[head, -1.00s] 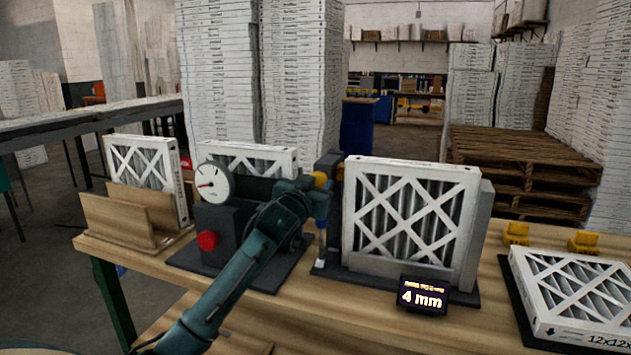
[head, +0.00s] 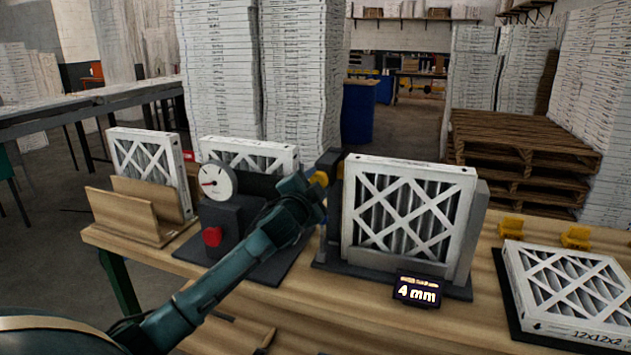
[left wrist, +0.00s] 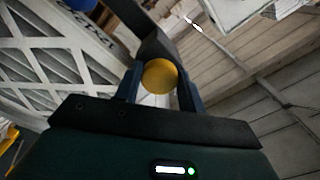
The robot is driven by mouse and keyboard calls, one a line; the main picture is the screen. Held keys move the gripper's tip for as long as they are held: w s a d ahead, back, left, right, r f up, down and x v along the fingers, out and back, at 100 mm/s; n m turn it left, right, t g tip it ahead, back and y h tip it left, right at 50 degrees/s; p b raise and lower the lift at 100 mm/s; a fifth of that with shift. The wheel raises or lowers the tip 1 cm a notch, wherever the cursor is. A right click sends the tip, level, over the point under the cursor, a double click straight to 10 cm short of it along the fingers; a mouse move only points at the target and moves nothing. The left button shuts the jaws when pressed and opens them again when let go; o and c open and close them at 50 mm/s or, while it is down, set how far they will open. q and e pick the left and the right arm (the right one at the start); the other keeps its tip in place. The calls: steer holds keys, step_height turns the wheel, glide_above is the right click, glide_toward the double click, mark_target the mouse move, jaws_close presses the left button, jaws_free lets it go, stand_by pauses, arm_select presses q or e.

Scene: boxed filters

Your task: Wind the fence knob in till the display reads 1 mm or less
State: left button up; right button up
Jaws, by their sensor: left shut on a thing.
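The display (head: 417,291) at the front of the fence fixture reads 4 mm. A white-framed filter (head: 408,215) stands upright in that fixture, against a grey plate (head: 478,225) on its right. The yellow fence knob (left wrist: 160,77) sits between the two fingers of my left gripper (left wrist: 158,88) in the left wrist view. The gripper is shut on it. In the head view the left gripper (head: 318,190) is at the fixture's left side, and the yellow knob shows only in part behind it. My right gripper is not in view.
A dial gauge (head: 216,181) and a red button (head: 212,236) stand left of my arm. A wooden rack (head: 128,217) holds a filter at far left. Another filter (head: 565,290) lies flat at right, near yellow blocks (head: 575,237). Pallets (head: 520,150) stand behind.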

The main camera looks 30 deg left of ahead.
arm_select(q)
steer(key=shift+m, duration=0.5)
steer(key=o, duration=1)
steer(key=shift+c, duration=0.2)
steer(key=b+v, duration=0.2)
steer(key=v, duration=1.1)
steer(key=shift+b, duration=0.35)
steer(key=shift+s+f, duration=0.1)
